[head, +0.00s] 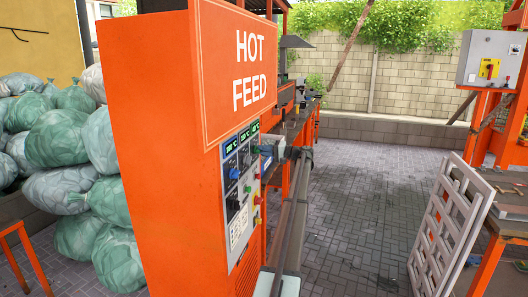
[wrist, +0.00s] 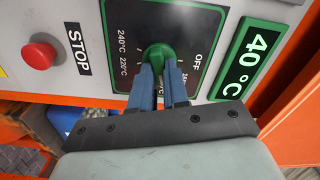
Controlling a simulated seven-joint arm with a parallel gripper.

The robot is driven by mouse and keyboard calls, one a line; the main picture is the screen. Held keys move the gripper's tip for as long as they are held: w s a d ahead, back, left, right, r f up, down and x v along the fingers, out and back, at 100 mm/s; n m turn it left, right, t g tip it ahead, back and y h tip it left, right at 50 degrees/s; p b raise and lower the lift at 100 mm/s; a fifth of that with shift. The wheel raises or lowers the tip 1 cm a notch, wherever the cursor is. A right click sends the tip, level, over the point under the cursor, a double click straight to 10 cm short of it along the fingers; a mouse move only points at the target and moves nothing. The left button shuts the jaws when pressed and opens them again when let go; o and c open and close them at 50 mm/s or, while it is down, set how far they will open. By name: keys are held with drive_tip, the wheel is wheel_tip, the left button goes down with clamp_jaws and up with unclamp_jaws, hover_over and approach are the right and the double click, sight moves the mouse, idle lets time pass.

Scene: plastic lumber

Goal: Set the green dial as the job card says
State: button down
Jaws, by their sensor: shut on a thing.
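The green dial (wrist: 157,54) sits on a black dial plate with a green border, in the wrist view. Marks 240°C, 220°C and OFF show around it; a mark near the right finger is partly covered. My gripper (wrist: 158,68) is shut on the dial, a blue finger on either side. Which mark the dial points to is unclear. The green-framed display (wrist: 252,58) beside it reads 40 °C. In the head view, my gripper (head: 267,151) is at the upper right of the control panel. A white card (head: 239,229) is low on the panel; its writing is too small to read.
A red STOP button (wrist: 39,53) is left of the dial plate. The orange HOT FEED cabinet (head: 165,140) carries the panel, with a blue knob (head: 234,173) and other dials. A white lattice panel (head: 448,228) leans at right. Paved floor between is clear.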

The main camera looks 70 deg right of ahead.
drive_tip(key=shift+m, duration=0.7)
drive_tip(key=c, duration=1.1)
unclamp_jaws()
drive_tip(key=s, duration=1.4)
drive_tip(key=shift+w+d, duration=0.1)
